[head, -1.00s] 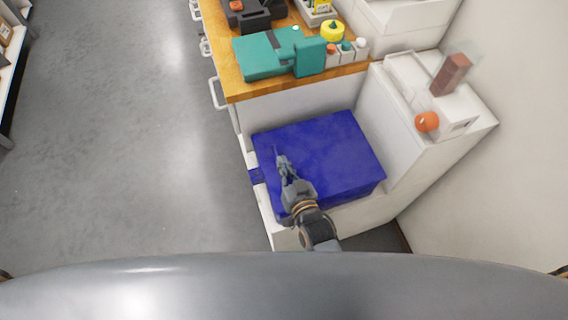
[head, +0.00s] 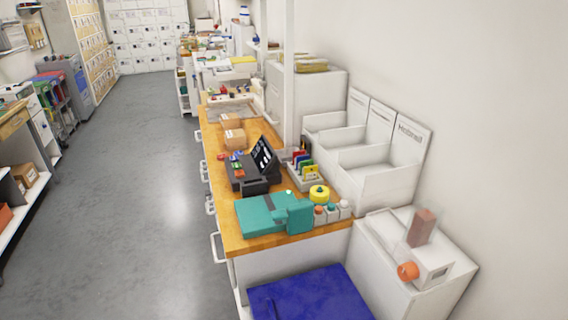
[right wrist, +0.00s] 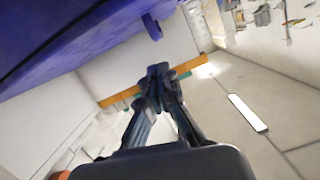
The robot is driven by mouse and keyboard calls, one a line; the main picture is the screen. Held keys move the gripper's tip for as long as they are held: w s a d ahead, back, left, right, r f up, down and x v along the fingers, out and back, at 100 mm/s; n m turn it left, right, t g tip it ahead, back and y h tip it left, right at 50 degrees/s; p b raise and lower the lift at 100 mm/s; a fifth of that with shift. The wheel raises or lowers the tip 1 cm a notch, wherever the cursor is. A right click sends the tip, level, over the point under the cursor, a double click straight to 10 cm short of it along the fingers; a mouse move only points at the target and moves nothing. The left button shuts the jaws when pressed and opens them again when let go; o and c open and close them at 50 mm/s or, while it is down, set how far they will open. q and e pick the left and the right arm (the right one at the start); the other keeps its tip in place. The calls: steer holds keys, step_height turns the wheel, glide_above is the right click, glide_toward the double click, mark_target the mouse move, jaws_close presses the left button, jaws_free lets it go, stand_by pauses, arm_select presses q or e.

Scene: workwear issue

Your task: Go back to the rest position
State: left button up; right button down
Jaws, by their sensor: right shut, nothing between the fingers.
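My right gripper (right wrist: 157,78) is shut and empty in the right wrist view, with its fingertips close together. The blue box (head: 315,298) is at the bottom of the head view, cut off by the frame edge, in front of the counter end. Its blue side (right wrist: 60,40) fills the upper left of the right wrist view, beside my right gripper. My left gripper is in neither view.
A wooden counter (head: 233,243) runs away from me with a teal case (head: 262,215), a dark terminal (head: 255,170) and white bins (head: 375,185) on or beside it. A white cabinet (head: 375,265) stands at the right. The grey floor (head: 130,215) at the left is clear.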

steer(key=s+d+r+g+h, duration=0.3)
steer(key=s+d+r+g, duration=0.15)
steer(key=s+d, duration=0.45)
steer(key=s+d+r+g+h, duration=0.25)
steer(key=s+d+g, duration=0.35)
steer(key=s+d, duration=0.3)
step_height(320, 180, down, 26)
steer(key=s+g, duration=0.2)
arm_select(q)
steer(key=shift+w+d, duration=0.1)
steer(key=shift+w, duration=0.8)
arm_select(e)
steer(key=s+d+f, duration=0.3)
steer(key=s+f, duration=1.2)
steer(key=s, duration=0.1)
steer(key=shift+s+d+f+g, duration=0.2)
steer(key=shift+s+f+g, duration=0.15)
steer(key=shift+f+g, duration=0.1)
